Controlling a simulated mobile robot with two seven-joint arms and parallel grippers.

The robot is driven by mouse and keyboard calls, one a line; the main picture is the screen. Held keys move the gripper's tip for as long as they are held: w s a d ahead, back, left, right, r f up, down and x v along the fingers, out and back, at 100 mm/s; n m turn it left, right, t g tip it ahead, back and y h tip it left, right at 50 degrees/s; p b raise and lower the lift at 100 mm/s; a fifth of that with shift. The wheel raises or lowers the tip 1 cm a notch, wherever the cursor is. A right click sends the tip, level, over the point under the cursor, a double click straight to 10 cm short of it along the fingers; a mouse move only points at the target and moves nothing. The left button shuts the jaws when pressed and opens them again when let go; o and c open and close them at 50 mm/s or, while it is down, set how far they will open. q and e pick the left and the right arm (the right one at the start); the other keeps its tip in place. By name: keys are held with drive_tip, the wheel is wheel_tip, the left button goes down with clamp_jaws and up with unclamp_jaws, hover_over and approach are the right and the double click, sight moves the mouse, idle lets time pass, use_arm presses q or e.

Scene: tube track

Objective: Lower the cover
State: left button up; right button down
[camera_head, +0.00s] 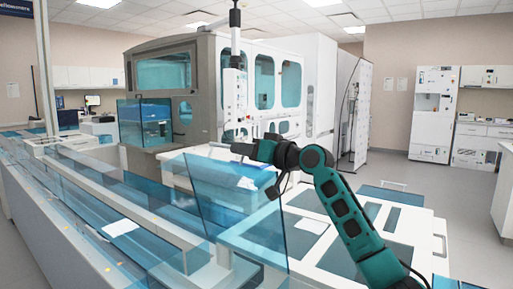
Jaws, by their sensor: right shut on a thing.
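The cover (228,205) is a clear blue panel, raised and tilted up over the track in the middle of the view. My right gripper (238,149) is at the cover's upper edge and is shut on it. The fingertips are small and partly merge with the white machine behind, so the exact grip point is hard to see. My right arm reaches in from the lower right. My left gripper is not in view.
The tube track (110,215) with more clear blue panels runs along the left. A large grey and white machine (205,85) stands behind the cover. A white unit with grey panels (345,255) lies under my right arm. Open floor (400,172) is at the right.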

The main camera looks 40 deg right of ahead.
sight(225, 173)
drive_tip(key=a, duration=0.2)
drive_tip(key=s+a+f+n, duration=0.1)
drive_tip(key=a, duration=0.1)
drive_tip(key=s+a+f+n, duration=0.1)
drive_tip(key=a, duration=0.1)
drive_tip(key=shift+a, duration=0.35)
drive_tip(key=c, duration=1.2)
unclamp_jaws()
drive_tip(key=shift+o, duration=0.2)
